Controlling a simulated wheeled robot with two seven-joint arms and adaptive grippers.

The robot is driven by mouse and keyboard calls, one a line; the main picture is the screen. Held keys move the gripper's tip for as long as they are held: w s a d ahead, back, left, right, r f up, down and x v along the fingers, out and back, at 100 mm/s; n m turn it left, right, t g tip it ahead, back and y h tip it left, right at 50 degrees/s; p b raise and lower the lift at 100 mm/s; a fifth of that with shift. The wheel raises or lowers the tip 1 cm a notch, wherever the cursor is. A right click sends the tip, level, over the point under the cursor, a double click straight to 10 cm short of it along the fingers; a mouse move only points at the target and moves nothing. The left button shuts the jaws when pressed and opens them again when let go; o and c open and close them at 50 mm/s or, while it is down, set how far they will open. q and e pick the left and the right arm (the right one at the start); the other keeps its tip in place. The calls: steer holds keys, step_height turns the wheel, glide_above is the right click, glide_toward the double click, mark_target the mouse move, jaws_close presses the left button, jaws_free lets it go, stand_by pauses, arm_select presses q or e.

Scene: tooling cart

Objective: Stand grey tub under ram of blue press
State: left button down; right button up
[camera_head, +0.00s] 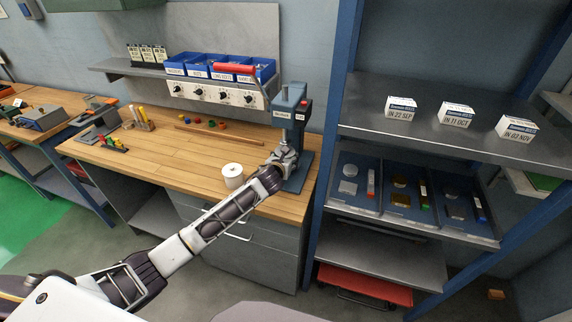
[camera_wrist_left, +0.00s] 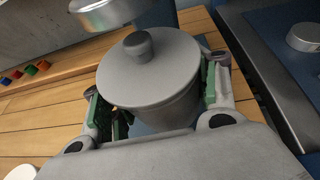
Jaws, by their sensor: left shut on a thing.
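The grey tub (camera_wrist_left: 150,72), with a lid and dark round knob, sits upright between the green-padded fingers of my left gripper (camera_wrist_left: 154,98), which is shut on it. In the head view my left gripper (camera_head: 284,158) is at the front of the blue press (camera_head: 289,104), over its base, and largely hides the tub. The ram (camera_wrist_left: 108,12), a shiny metal cylinder, shows in the left wrist view above and just beyond the tub's lid. I cannot tell whether the tub touches the press base. My right gripper is not in view.
A white lidded tub (camera_head: 233,176) stands on the wooden bench (camera_head: 165,160), left of my left gripper. Blue bins (camera_head: 200,66) sit on a shelf behind. A dark rack (camera_head: 420,125) with boxes and trays stands right of the press. The bench's middle is mostly clear.

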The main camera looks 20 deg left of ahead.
arm_select(q)
steer(key=shift+w, duration=0.35)
steer(key=shift+f, duration=1.75)
steer(key=shift+c, duration=1.8)
jaws_free()
steer(key=shift+f, duration=0.1)
steer(key=shift+s, duration=0.1)
steer(key=v, duration=1.2)
